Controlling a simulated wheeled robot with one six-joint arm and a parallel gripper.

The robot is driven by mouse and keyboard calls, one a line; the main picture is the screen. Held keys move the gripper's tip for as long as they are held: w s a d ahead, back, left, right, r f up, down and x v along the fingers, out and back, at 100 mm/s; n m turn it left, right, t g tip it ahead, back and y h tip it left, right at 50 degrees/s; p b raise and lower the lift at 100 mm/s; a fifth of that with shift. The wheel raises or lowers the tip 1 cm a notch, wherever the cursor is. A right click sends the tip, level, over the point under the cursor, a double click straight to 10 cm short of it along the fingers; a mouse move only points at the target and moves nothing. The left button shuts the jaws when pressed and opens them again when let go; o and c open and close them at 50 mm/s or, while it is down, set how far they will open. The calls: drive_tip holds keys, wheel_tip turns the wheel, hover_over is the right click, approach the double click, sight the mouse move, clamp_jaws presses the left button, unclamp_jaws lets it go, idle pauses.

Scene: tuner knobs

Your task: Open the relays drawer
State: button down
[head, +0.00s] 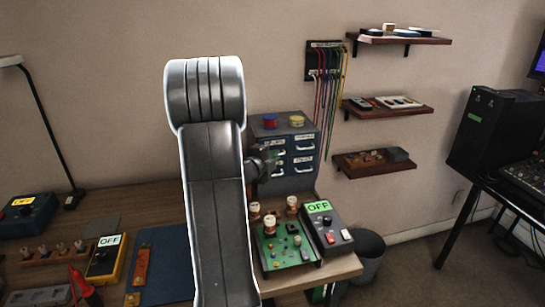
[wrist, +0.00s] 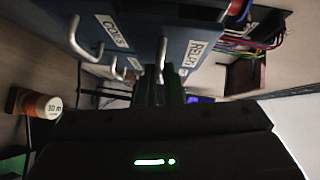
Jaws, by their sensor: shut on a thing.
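The blue-grey drawer cabinet (head: 287,131) stands on the bench, its left part hidden behind my arm in the head view. In the wrist view the relays drawer (wrist: 205,68) carries a white label, only partly readable, and a metal handle (wrist: 163,50). My gripper (wrist: 160,85) is at this handle, its dark fingers shut on it. The coils drawer (wrist: 95,22), with its own label and handle, is to the left. In the head view my gripper (head: 262,163) is at the cabinet's left front, mostly dark. I cannot tell how far the relays drawer is out.
A green circuit board (head: 280,250) with knobs and a box reading OFF (head: 326,228) are in front of the cabinet. Coloured cables (head: 328,85) hang on the wall to the right, beside shelves. A cylinder (wrist: 42,105) stands at left in the wrist view.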

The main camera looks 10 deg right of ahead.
drive_tip(key=s+b, duration=0.3)
drive_tip(key=s, duration=0.7)
drive_tip(key=shift+d+b, duration=0.15)
drive_tip(key=shift+b, duration=0.15)
drive_tip(key=c, duration=1.6)
unclamp_jaws()
drive_tip(key=shift+o, duration=0.2)
drive_tip(key=v, duration=1.3)
drive_tip(key=shift+s+a, duration=0.25)
drive_tip(key=shift+s, duration=0.1)
drive_tip(key=shift+w, duration=0.1)
drive_tip(key=x, duration=1.4)
drive_tip(key=shift+w, duration=0.2)
